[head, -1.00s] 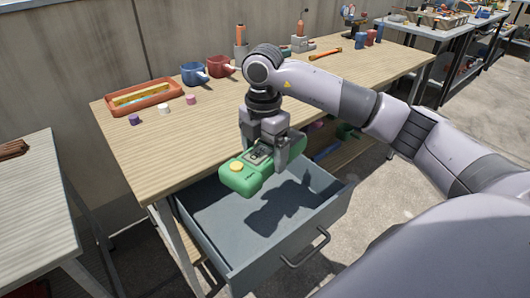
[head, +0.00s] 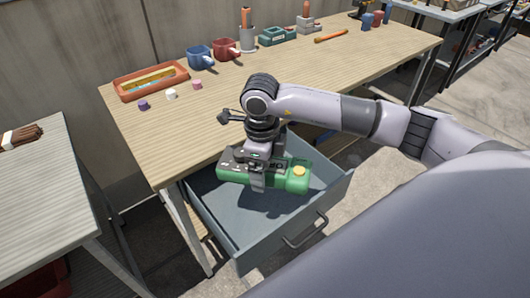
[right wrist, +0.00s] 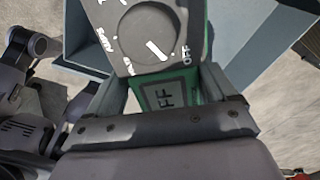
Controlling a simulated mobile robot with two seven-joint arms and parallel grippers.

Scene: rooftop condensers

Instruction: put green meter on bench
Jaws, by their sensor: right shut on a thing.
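The green meter (head: 297,178) has a dark face and a yellow button at its right end in the head view. My right gripper (head: 258,180) is shut around the middle of the meter and holds it over the open drawer. My left gripper is not in view.
The grey drawer (head: 262,242) sticks out from under the bench. Another table (head: 45,200) is at left.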

